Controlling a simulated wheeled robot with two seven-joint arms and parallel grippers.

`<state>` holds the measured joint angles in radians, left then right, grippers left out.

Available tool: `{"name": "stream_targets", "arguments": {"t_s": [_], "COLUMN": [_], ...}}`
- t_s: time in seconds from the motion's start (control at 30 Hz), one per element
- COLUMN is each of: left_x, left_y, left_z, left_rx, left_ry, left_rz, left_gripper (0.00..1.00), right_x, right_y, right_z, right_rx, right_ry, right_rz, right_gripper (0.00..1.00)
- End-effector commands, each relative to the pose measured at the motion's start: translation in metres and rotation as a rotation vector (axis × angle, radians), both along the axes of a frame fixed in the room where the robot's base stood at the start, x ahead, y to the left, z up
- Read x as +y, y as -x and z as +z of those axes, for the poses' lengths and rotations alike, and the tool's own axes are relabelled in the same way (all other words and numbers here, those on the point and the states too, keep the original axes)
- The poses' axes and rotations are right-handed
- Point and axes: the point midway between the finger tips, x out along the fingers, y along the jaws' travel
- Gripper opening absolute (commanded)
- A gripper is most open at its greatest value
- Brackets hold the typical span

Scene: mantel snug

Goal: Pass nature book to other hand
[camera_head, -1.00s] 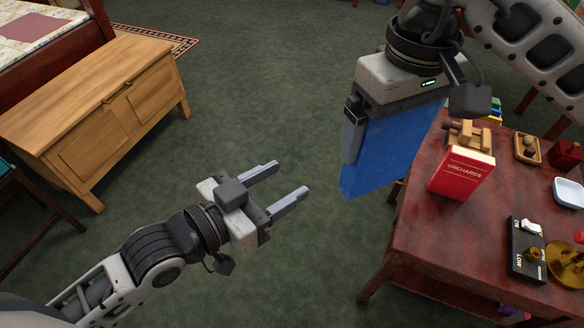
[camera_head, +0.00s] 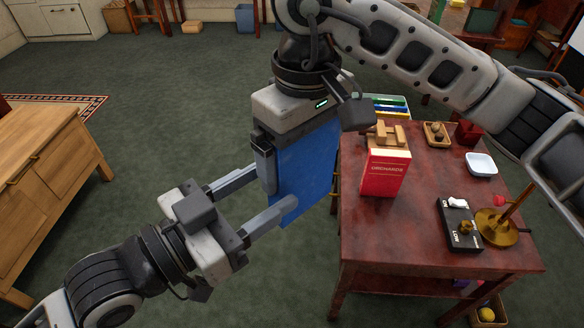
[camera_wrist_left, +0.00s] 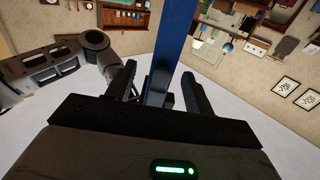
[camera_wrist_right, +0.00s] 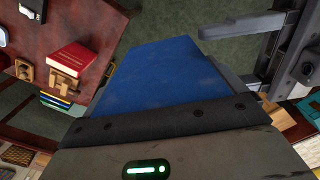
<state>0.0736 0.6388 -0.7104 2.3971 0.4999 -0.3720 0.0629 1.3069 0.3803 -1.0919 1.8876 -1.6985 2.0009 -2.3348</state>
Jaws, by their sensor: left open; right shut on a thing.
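The nature book is the blue book (camera_head: 305,172), held in the air left of the red-brown table. My right gripper (camera_head: 290,135) is above it, shut on its upper part, and the book hangs down from the jaws. My left gripper (camera_head: 258,200) is open, with its fingers reaching toward the book from the left. In the left wrist view the book (camera_wrist_left: 173,45) shows edge-on between the two open fingers (camera_wrist_left: 163,85). In the right wrist view the book's broad blue face (camera_wrist_right: 165,75) fills the middle, with a left gripper finger (camera_wrist_right: 245,26) beside it.
The red-brown table (camera_head: 400,235) stands right of the book. On it are a red book (camera_head: 386,172), wooden blocks (camera_head: 388,133), a white dish (camera_head: 481,164), a black box (camera_head: 458,226) and a brass stand (camera_head: 496,228). A wooden chest (camera_head: 45,180) stands at left.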

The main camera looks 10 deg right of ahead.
Motion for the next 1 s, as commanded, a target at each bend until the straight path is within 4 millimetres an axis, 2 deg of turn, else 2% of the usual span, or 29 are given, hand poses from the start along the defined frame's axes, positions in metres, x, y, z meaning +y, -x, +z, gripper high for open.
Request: {"name": "stream_targets", "arguments": {"t_s": [0.1,0.3,0.5,0.73,0.77,0.93,0.97,1.0], "left_x": [-0.020,-0.041,-0.049,-0.049,-0.049,-0.049,-0.049,-0.049], "left_y": [-0.013,-0.027,-0.032,-0.032,-0.032,-0.032,-0.031,-0.031], "left_z": [0.001,0.000,0.000,0.000,0.000,0.000,0.000,0.001], "left_rx": [-0.001,-0.001,-0.001,0.000,0.000,0.001,0.001,-0.002], "left_ry": [0.004,0.001,-0.001,-0.001,-0.001,-0.001,-0.001,0.003], "left_rz": [0.001,0.002,0.001,0.001,0.001,0.000,0.000,-0.001], "left_gripper": [0.53,0.53,0.53,0.53,0.47,0.00,0.00,0.00], "right_x": [0.000,0.000,0.000,0.000,0.000,0.000,0.000,0.000], "right_y": [0.000,0.000,0.000,0.000,0.000,0.000,0.000,0.000], "right_z": [0.001,0.001,0.001,0.001,0.001,0.001,0.001,0.001], "right_rx": [-0.001,-0.001,-0.002,-0.002,-0.002,-0.002,-0.002,-0.002], "right_ry": [-0.001,-0.001,-0.001,-0.001,-0.001,-0.001,-0.001,-0.002], "right_rz": [0.000,0.000,0.000,0.000,0.000,0.000,0.000,0.001], "right_gripper": [0.64,0.64,0.64,0.64,0.64,0.64,0.64,0.98]}}
